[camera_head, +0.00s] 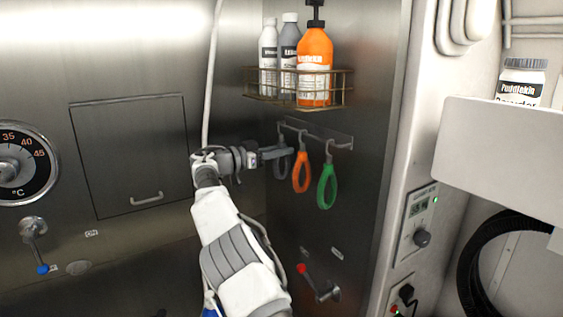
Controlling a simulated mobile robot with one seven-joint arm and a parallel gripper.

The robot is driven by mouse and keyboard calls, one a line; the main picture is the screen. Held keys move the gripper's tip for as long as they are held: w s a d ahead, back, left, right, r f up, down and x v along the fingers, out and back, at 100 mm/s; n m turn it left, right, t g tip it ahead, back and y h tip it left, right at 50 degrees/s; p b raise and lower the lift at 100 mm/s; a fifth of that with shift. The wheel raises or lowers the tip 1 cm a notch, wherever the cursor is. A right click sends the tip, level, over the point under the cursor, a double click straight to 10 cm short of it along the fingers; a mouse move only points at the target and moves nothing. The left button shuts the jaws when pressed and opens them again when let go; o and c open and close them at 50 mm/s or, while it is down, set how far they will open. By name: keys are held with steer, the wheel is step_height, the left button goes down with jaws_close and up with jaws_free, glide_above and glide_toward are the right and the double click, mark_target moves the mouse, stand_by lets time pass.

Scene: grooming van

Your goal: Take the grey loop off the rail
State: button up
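The rail (318,134) is a small metal bar with hooks on the right-hand steel wall, below a wire basket. The grey loop (283,172) hangs at its left end, and its upper part is partly hidden by my gripper. My gripper (279,153) reaches in from the left, with its fingertips at the upper part of the grey loop. The fingers show side-on, so I cannot tell whether they are open or closed on the loop. An orange loop (301,186) and a green loop (318,190) hang to the right of the grey one.
The wire basket (300,93) above the rail holds a white, a grey and an orange bottle (314,70). A red-tipped lever (320,285) sticks out below the loops. A pale hose (211,80) hangs behind my wrist. A dial (18,165) is at the far left.

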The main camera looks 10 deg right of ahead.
jaws_close()
steer(key=shift+r, duration=0.15)
